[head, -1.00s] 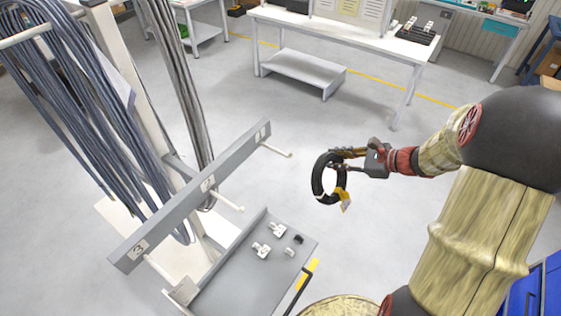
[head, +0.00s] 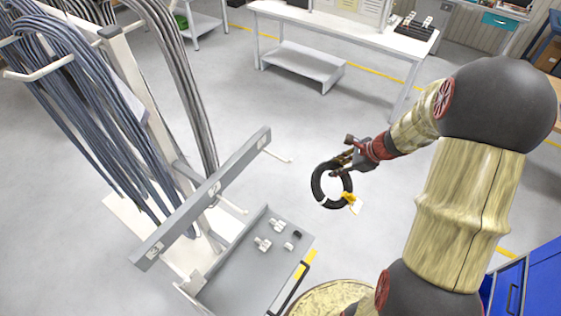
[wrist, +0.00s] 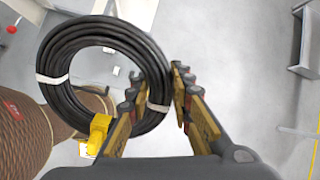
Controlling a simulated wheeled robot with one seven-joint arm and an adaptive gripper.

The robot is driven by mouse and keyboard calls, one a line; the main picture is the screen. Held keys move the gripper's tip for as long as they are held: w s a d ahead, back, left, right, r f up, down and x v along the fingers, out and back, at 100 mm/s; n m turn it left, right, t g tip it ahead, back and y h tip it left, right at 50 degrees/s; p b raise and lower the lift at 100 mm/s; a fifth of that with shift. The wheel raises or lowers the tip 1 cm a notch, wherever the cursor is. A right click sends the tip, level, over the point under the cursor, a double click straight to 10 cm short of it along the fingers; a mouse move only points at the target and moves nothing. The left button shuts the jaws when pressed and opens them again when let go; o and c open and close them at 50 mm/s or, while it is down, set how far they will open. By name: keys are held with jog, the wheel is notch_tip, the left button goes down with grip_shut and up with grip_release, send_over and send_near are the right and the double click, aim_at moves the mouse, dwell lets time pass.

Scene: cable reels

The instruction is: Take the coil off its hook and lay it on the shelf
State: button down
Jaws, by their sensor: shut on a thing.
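A black coil (head: 317,187) with white ties and a yellow tag hangs in the air in my gripper (head: 340,168). The wrist view shows the coil (wrist: 62,45) too, with the fingers of my gripper (wrist: 160,100) shut on its rim. The coil is clear of the hooks. The numbered rail (head: 205,195) carries several white pegs, and the peg by number 1 (head: 276,155) is bare. The grey shelf tray (head: 235,285) lies below the rail, to the lower left of the coil. Small white fittings (head: 263,243) and a small black piece lie on it.
A rack of hanging grey-blue cables (head: 85,100) stands at the left. A white workbench (head: 345,35) with a lower shelf is at the back. Blue drawers (head: 535,285) are at the lower right. The floor behind the coil is open.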

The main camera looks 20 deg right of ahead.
jog(key=shift+s+g+h, duration=0.15)
jog(key=shift+g+h, duration=0.15)
jog(key=shift+g, duration=0.1)
jog(key=shift+d, duration=0.1)
jog(key=shift+s+d+g+h, duration=0.15)
jog(key=shift+s+g+h, duration=0.15)
jog(key=shift+g+h, duration=0.6)
jog(key=shift+s+d+g+h, duration=0.25)
jog(key=shift+g+h, duration=0.2)
jog(key=shift+g, duration=0.2)
jog(key=shift+s+d+g+h, duration=0.2)
jog(key=shift+g+h, duration=0.25)
jog(key=shift+g, duration=0.2)
